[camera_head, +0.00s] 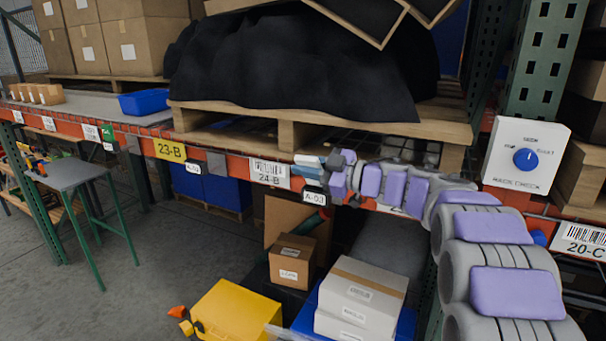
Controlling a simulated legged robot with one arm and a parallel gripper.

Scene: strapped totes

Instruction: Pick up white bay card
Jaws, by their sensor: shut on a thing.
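The white bay card (269,172), printed with a barcode and 24-B, is at the front of the orange shelf beam, near the middle of the camera_head view. My gripper (301,167) comes in from the right, with pale and blue finger parts at the card's right edge. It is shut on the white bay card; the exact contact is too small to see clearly. The card's face shows and is upright, close against the beam. I cannot tell whether it is clear of the beam.
A pallet (290,131) with a black-wrapped load sits just above. A black A-03 tag (314,197) hangs below my gripper. A yellow 23-B card (170,151) is to the left, a white control box (525,155) to the right. A yellow tote (235,312) and cartons stand below.

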